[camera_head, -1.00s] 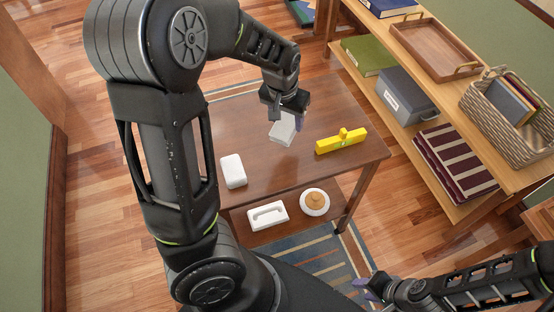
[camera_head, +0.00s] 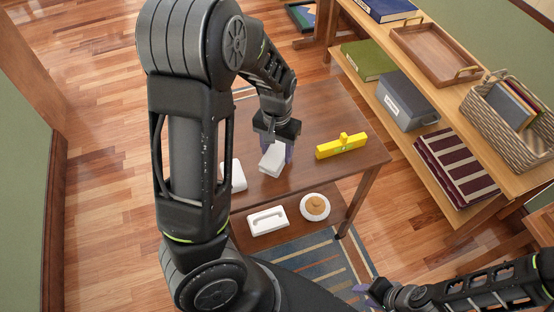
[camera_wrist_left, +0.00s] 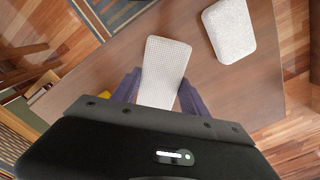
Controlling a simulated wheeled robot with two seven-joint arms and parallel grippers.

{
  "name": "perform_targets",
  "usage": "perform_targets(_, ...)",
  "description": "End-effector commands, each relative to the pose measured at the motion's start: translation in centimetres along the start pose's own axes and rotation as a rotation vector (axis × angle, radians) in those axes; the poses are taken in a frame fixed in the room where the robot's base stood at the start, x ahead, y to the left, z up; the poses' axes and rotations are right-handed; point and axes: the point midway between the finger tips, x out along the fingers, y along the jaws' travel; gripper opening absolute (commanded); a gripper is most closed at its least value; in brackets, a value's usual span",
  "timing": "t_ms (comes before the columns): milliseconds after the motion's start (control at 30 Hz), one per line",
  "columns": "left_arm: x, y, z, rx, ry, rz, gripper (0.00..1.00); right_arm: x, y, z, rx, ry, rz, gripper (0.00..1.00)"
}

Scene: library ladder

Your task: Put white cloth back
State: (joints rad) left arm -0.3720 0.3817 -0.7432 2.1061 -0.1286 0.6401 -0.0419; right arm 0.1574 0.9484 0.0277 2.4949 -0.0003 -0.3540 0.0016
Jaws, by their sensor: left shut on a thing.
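A folded white cloth (camera_head: 272,158) with a waffle texture is held over the wooden table (camera_head: 328,108). My left gripper (camera_head: 277,143) is shut on it; the left wrist view shows the cloth (camera_wrist_left: 164,62) between its two purple fingers. I cannot tell whether the cloth touches the tabletop. A second white block (camera_head: 237,176) with rounded edges lies on the table to its left, partly hidden by my arm; it also shows in the left wrist view (camera_wrist_left: 228,29). My right gripper (camera_head: 366,291) is low at the right, away from the table, its opening unclear.
A yellow level-like tool (camera_head: 341,146) lies on the table to the right. A white handled float (camera_head: 267,221) and a round white item with a tan top (camera_head: 315,206) sit on the lower shelf. A wooden shelf unit (camera_head: 447,88) stands at the right.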

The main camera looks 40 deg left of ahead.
Motion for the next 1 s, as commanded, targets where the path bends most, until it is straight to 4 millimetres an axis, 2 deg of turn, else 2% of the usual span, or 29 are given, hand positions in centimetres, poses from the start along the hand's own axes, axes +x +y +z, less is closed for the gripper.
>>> perform_targets(367, 0.7, 0.0, 0.0, 0.000, 0.001, 0.000, 0.20, 0.1, 0.0, 0.0, 0.000, 0.000, -0.001, 0.36)
perform_targets(633, 4.0, 0.0, 0.1, 0.000, -0.002, -0.001, 0.20, 0.4, 0.1, -0.1, -0.001, 0.001, -0.001, 0.36)
perform_targets(667, 4.2, 0.0, 0.0, 0.000, -0.001, 0.000, 0.20, 0.4, 0.1, -0.1, -0.001, 0.001, -0.001, 0.36)
perform_targets(700, 4.2, 0.0, 0.0, 0.000, 0.001, 0.001, 0.14, 0.4, 0.1, -0.1, -0.001, 0.001, -0.002, 0.36)
perform_targets(867, 4.2, 0.1, 0.0, 0.000, 0.001, 0.001, 0.14, 0.4, 0.1, -0.1, -0.001, 0.001, -0.002, 0.36)
perform_targets(900, 4.2, 0.1, 0.0, 0.000, 0.001, 0.001, 0.53, 0.4, 0.1, -0.1, -0.001, 0.002, -0.002, 0.36)
perform_targets(1000, 4.2, 0.1, 0.0, 0.000, 0.001, 0.001, 0.62, 0.4, 0.1, -0.1, -0.001, 0.002, -0.002, 0.36)
